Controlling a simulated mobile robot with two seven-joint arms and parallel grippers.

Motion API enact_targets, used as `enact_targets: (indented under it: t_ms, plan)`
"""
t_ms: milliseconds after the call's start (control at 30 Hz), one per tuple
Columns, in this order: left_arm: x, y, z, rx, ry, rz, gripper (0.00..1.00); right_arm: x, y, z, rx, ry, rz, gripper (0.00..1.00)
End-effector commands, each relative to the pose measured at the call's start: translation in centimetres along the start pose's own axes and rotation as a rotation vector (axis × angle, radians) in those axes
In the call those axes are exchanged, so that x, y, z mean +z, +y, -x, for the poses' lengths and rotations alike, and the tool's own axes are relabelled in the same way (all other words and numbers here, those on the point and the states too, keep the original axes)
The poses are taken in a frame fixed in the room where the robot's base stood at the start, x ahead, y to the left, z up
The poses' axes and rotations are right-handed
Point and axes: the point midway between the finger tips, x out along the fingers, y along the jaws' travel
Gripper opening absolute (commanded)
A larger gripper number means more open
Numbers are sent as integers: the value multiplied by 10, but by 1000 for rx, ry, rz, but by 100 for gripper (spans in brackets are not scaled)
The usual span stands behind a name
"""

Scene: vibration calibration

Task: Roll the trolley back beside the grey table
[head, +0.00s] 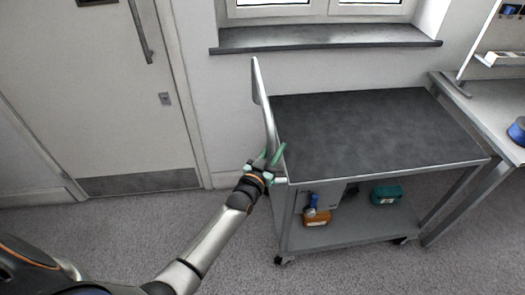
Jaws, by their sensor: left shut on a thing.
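The trolley (365,125) stands right of centre, with a dark top, a metal frame, a lower shelf and castors. Its upright push handle (262,95) is at its left end. My left gripper (271,163) is shut on the handle near its lower end, by the trolley's near left corner. The grey table (473,100) is at the right edge, only partly in view. The trolley's right end is close to the table's leg, and I cannot tell whether they touch. My right gripper is not in view.
An orange box (316,217), a blue item and a teal box (386,194) sit on the lower shelf. A window sill (325,38) is behind the trolley. A door (110,100) is at the left. The carpet (390,275) in front is clear.

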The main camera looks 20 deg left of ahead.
Motion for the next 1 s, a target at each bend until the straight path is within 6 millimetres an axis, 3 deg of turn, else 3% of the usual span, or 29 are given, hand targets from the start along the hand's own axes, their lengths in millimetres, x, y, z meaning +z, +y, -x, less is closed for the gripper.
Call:
enact_targets:
  t_ms: [200,667,700,933,1000]
  plan:
    - [1,15,-10,0,-1,1,0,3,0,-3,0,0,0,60]
    - [0,21,-13,3,0,0,0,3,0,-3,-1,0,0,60]
    - [0,21,-13,4,0,0,31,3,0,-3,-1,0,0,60]
    - [0,20,-12,2,0,0,57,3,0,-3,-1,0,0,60]
    - [0,19,-12,1,0,0,58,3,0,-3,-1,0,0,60]
